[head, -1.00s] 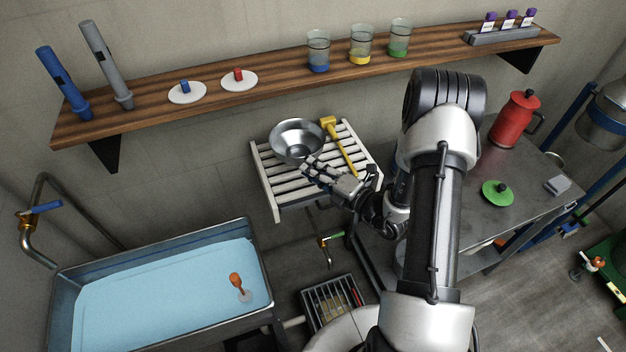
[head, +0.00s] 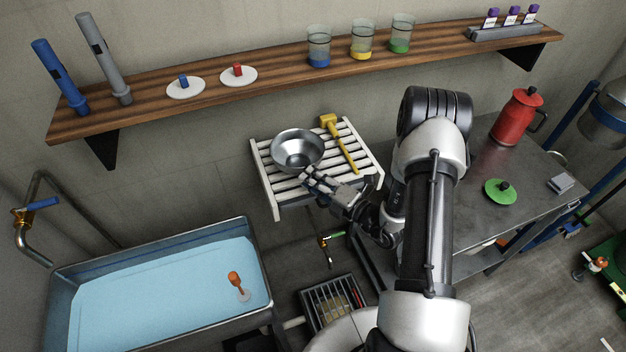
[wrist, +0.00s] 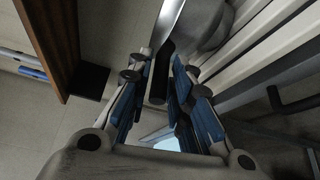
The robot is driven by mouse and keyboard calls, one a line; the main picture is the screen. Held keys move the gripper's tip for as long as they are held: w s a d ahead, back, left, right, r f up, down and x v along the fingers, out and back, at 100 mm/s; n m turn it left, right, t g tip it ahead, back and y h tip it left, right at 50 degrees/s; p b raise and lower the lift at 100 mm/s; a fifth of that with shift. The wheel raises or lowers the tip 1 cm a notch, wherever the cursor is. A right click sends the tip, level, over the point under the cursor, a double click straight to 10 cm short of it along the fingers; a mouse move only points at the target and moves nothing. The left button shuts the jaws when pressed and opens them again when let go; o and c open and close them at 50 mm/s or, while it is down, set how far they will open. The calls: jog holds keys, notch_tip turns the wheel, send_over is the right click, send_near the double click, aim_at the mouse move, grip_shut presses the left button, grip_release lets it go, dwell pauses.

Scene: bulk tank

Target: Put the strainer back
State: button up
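The strainer (head: 298,137) is a round metal bowl with its opening upward. It is over the left part of a white slatted rack (head: 278,212); I cannot tell whether it touches the slats. My gripper (head: 312,180) is at the strainer's near right side. In the wrist view the fingers of my gripper (wrist: 160,62) close in at their tips on the strainer's dark handle end (wrist: 158,92). A metal strip runs up from this handle, with the grey bowl beside it at the top. The fingers hide part of the handle.
A yellow mallet-like tool (head: 343,145) lies on the rack right of the strainer. A wooden shelf (head: 215,92) with jars and tubes runs above. A basin of blue liquid (head: 165,292) stands lower left. A metal table (head: 530,190) is at the right.

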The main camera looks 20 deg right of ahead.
jog(key=shift+o, duration=1.1)
